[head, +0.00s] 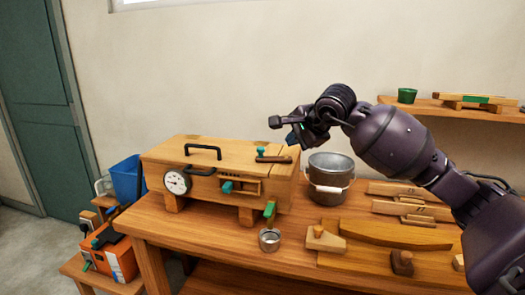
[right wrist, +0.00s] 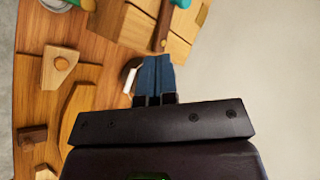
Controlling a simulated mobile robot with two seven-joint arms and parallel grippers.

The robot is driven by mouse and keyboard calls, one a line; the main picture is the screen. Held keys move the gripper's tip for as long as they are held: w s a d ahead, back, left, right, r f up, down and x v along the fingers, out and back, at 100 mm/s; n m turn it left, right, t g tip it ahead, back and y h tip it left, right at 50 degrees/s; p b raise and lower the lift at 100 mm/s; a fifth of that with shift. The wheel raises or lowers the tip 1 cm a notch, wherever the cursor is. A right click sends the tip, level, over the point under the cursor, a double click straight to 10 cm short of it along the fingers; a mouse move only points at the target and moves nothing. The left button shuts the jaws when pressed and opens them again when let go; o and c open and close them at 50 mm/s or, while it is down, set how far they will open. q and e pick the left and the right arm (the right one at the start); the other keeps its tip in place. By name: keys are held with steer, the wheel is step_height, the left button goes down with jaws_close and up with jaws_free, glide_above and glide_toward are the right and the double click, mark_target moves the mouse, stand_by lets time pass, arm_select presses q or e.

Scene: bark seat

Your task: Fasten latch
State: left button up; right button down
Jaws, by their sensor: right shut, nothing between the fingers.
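A wooden box (head: 215,160) with a lid stands on the workbench. A dark brown latch bar (head: 273,159) lies near the right end of its top, beside a teal knob (head: 261,151). The bar (right wrist: 161,28) and knob (right wrist: 181,3) also show in the right wrist view, ahead of my fingertips. A second teal knob (head: 227,187) is on the box's front, by a small wooden block; I cannot tell which part is the task's latch. My right gripper (head: 294,141) is shut and empty, above and right of the box's right end, apart from the bar. My left gripper is out of view.
A metal pot (head: 331,178) stands right of the box, below my right arm. Wooden forms (head: 388,232) cover the bench's right side. A small metal cup (head: 269,240) sits under a green-handled tap (head: 269,210). An orange toolbox (head: 110,255) is at lower left.

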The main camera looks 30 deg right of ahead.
glide_toward(262, 155)
steer(key=f, duration=0.4)
steer(key=shift+w+f, duration=0.1)
steer(key=shift+w, duration=2.05)
